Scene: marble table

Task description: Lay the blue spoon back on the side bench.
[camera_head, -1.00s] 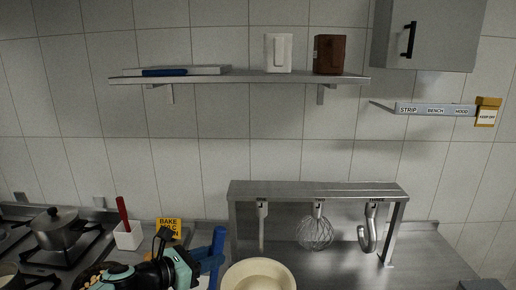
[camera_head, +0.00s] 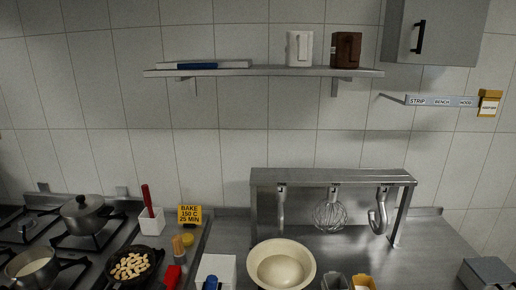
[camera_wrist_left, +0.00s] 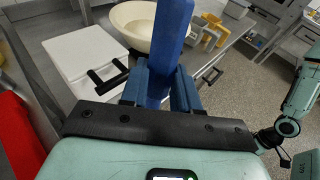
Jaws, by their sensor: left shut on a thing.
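In the left wrist view my left gripper (camera_wrist_left: 160,90) is shut on the blue spoon (camera_wrist_left: 172,38). Only a thick blue length of the spoon shows, rising from between the jaws; its far end runs out of the picture. In the head view a small blue piece (camera_head: 210,283) shows at the bottom edge, in front of a white board or box (camera_head: 222,268); it may be the spoon's end. My left gripper is not in the head view. A teal arm link of mine is at the right of the wrist view, its gripper not made out. I cannot tell which surface is the side bench.
A cream bowl (camera_head: 281,265) stands on the steel counter before a rack (camera_head: 335,177) with hanging tools. Left are a stove, a pot (camera_head: 84,214), a pan of pale pieces (camera_head: 131,266) and a red-handled holder (camera_head: 150,221). Grey and yellow containers (camera_head: 362,282) stand right of the bowl.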

